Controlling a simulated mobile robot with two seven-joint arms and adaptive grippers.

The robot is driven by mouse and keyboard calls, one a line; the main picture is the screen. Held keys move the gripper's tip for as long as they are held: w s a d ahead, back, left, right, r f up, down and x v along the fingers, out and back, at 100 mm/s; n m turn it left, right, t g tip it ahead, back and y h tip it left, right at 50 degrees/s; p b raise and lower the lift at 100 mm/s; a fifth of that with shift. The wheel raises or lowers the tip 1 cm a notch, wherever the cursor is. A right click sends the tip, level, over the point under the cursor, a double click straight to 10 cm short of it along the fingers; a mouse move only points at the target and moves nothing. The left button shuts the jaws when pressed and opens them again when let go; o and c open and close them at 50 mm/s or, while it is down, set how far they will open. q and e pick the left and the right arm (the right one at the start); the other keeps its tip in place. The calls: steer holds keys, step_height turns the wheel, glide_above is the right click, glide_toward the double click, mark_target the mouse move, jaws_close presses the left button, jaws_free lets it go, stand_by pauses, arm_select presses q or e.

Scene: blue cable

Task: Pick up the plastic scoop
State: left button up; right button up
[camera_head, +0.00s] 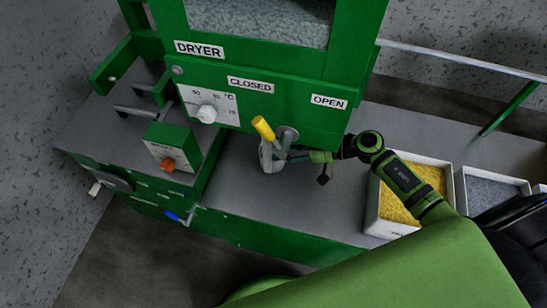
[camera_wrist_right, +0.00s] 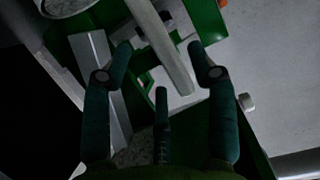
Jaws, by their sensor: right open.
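I cannot make out a plastic scoop for certain in either view. My right gripper (camera_head: 279,152) is at the front of the dryer, beside a pale grey pipe-like part (camera_head: 267,158) under a yellow handle (camera_head: 263,128). In the right wrist view, my right gripper (camera_wrist_right: 163,62) has its dark teal fingers spread apart. A pale bar (camera_wrist_right: 160,45) shows between the fingers; I cannot tell whether any finger touches it. My left gripper is not in view.
The green dryer (camera_head: 251,108) stands on a grey bench (camera_head: 235,192). A white bin (camera_head: 382,212) of yellow granules and another bin (camera_head: 461,184) of grey granules stand at the right. A control box (camera_head: 178,141) with an orange knob is at the left.

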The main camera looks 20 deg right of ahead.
mark_target(267, 144)
steer(key=x, duration=0.5)
steer(key=shift+r, duration=0.15)
jaws_close()
steer(key=shift+r, duration=0.1)
steer(key=shift+w+p, duration=0.1)
steer(key=shift+p, duration=0.2)
